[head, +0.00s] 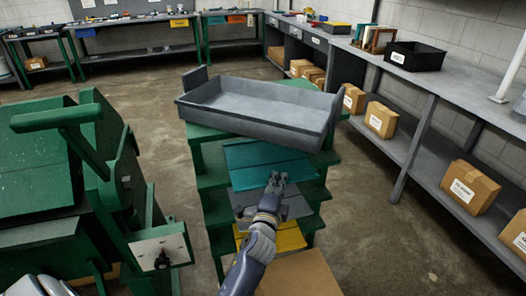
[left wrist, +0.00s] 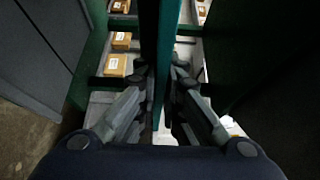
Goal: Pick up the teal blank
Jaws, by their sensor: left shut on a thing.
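The teal blank (head: 262,158) is a flat sheet on an upper level of the green stepped rack (head: 208,180), below a grey tray. My left gripper (head: 276,182) reaches in from the front and is shut on the blank's near edge. In the left wrist view the teal blank (left wrist: 160,45) shows edge-on as a narrow strip between the two fingers of my left gripper (left wrist: 158,80). The fingers and wrist hide part of the blank's near edge. I cannot tell whether the blank still rests on its shelf. My right gripper is in neither view.
The grey tray (head: 255,120) sits on top of the rack, close above the blank. A grey blank (head: 292,208) and a yellow blank (head: 290,238) lie on lower levels. A green machine (head: 120,165) stands left. A long bench (head: 440,85) runs along the right; floor between is clear.

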